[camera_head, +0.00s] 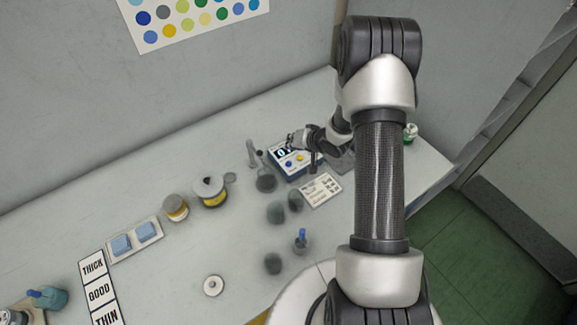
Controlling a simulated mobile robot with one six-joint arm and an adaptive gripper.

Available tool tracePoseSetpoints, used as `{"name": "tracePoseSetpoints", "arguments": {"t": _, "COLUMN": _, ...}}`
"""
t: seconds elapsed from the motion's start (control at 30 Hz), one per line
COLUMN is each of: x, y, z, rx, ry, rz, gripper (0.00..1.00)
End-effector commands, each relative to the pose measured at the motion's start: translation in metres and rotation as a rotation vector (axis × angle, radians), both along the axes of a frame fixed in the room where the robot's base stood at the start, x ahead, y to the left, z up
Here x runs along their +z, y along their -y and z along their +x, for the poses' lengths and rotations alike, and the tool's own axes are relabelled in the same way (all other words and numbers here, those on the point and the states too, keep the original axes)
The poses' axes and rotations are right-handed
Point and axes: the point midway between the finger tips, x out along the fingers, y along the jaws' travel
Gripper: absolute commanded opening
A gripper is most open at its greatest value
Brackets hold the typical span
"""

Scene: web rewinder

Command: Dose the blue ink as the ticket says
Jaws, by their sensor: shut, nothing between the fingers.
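A blue-and-white device (299,167) stands toward the back right of the bench. It has a dark display, partly hidden, with a white figure or figures on it, and a yellow and a blue button on its front face. My gripper (289,140) is shut and empty. It is over the device's display area; I cannot tell whether it touches. A white card with small dark print (321,190), perhaps the ticket, lies in front of the device; its text is too small to read.
Dark round cups or spots (277,212) lie near the device. THICK/GOOD/THIN cards (99,293) lie at left. My arm covers the right side.

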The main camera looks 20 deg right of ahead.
Motion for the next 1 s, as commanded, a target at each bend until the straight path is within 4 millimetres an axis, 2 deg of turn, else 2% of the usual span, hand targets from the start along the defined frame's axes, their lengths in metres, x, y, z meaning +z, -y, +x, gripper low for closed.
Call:
{"name": "tracePoseSetpoints", "arguments": {"t": 0.03, "x": -0.013, "y": 0.000, "z": 0.000, "rx": 0.001, "ry": -0.001, "rz": 0.000, "gripper": 0.00}}
{"name": "tracePoseSetpoints", "arguments": {"t": 0.1, "x": -0.023, "y": 0.000, "z": 0.000, "rx": 0.001, "ry": -0.001, "rz": 0.000, "gripper": 0.00}}
{"name": "tracePoseSetpoints", "arguments": {"t": 0.4, "x": -0.060, "y": 0.000, "z": 0.000, "rx": -0.001, "ry": -0.002, "rz": 0.001, "gripper": 0.00}}
{"name": "tracePoseSetpoints", "arguments": {"t": 0.57, "x": -0.065, "y": 0.000, "z": 0.000, "rx": -0.001, "ry": -0.002, "rz": 0.000, "gripper": 0.00}}
{"name": "tracePoseSetpoints", "arguments": {"t": 1.0, "x": -0.065, "y": 0.000, "z": 0.000, "rx": 0.000, "ry": 0.000, "rz": 0.000, "gripper": 0.00}}
